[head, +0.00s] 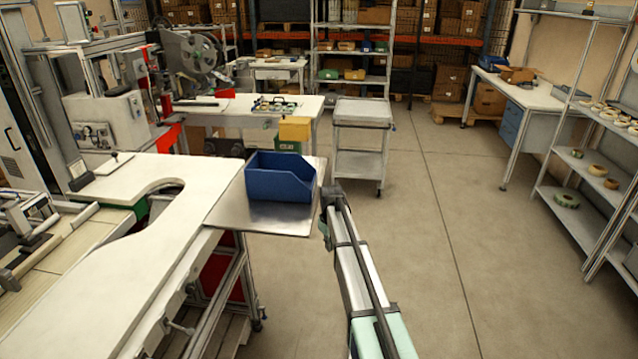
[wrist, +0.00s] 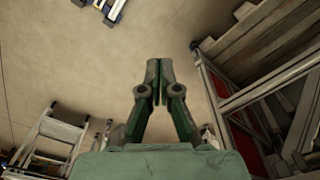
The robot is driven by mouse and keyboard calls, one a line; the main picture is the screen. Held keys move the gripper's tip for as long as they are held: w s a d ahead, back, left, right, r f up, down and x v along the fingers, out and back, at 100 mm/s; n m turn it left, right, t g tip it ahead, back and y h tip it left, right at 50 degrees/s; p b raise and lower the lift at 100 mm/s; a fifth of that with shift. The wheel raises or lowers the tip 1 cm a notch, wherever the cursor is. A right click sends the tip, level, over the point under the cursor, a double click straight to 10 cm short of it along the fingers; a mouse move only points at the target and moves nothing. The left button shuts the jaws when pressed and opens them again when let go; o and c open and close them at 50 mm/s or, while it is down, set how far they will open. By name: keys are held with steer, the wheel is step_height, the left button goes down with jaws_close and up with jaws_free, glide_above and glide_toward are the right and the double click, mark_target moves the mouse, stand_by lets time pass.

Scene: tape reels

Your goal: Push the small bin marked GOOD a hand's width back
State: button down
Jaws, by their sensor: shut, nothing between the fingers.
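A small blue bin (head: 280,186) stands upright on a bare metal plate (head: 265,222) at the right end of the white bench. No GOOD marking is readable on it. My gripper (head: 327,238) is just right of the plate's edge, apart from the bin, and is partly hidden by my arm. In the wrist view my gripper (wrist: 159,68) has its fingers closed together with nothing between them. The floor lies beyond the fingers, and the bin is not in that view.
The white bench (head: 150,240) with a curved cutout lies left of the plate. A grey cart (head: 362,140) stands behind the plate on the right. Open floor (head: 450,250) lies to the right, before shelves (head: 590,200).

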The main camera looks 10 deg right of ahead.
steer(key=w+d+r+n, duration=0.25)
steer(key=w+r, duration=0.55)
steer(key=r, duration=0.5)
steer(key=w+d+r+n, duration=0.2)
steer(key=w+r+n, duration=0.2)
steer(key=w+r, duration=0.7)
steer(key=a+f+n+p, duration=0.1)
steer(key=f+p, duration=0.1)
steer(key=s+a+f+n+p, duration=0.1)
steer(key=a+f+p, duration=0.1)
steer(key=f, duration=0.1)
steer(key=s+a+f+n+p, duration=0.1)
steer(key=f+p, duration=0.1)
steer(key=shift+s+a+f+g, duration=0.15)
steer(key=shift+s+f+g, duration=0.1)
steer(key=shift+f+g, duration=0.1)
